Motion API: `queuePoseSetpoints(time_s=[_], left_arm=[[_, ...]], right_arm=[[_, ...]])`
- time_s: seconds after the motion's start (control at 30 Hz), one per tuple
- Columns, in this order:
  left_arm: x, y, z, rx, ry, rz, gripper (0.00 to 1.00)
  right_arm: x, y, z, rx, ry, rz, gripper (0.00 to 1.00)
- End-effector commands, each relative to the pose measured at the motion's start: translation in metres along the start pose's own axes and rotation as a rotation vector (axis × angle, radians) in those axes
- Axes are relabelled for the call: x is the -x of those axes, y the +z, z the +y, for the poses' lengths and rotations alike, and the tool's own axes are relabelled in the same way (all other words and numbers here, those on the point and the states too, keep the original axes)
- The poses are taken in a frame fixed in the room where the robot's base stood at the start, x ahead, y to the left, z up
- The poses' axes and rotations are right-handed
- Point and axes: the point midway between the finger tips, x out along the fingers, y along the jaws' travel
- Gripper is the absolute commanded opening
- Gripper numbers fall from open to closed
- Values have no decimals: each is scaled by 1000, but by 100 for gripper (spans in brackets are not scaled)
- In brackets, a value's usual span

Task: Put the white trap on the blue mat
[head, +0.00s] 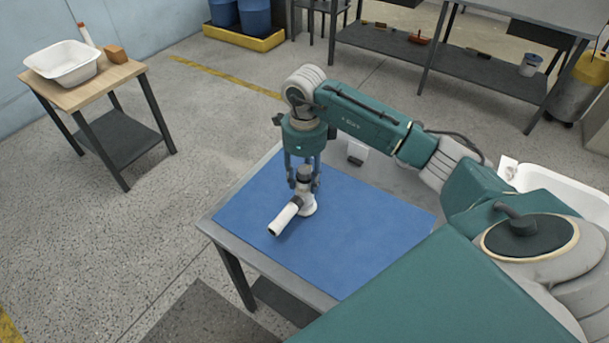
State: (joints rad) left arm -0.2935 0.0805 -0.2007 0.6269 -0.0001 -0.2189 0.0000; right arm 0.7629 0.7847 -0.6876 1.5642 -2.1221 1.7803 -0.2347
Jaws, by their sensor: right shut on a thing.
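The white trap (287,215) is at the blue mat (352,235), over its left part, with its white pipe pointing to the lower left. My right gripper (303,178) points down from above and is shut on the trap's upper part, around its dark top. The trap looks to be on or just above the mat; I cannot tell whether it touches. The mat lies flat on a grey table (212,228). My left gripper is not in view.
A white tub (570,190) is at the right. A wooden side table (88,88) with a white basin (62,63) stands at the far left. The mat's right part is clear.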

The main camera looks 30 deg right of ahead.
Motion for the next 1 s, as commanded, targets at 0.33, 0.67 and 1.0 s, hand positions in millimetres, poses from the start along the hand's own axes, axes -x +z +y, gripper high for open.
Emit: queuePoseSetpoints(time_s=[0.33,0.67,1.0], left_arm=[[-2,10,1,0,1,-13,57],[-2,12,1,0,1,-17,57],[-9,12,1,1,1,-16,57]], right_arm=[[-6,0,0,0,-2,-2,0],[-6,0,0,0,-1,-1,58],[18,2,-2,1,-5,-6,58]])
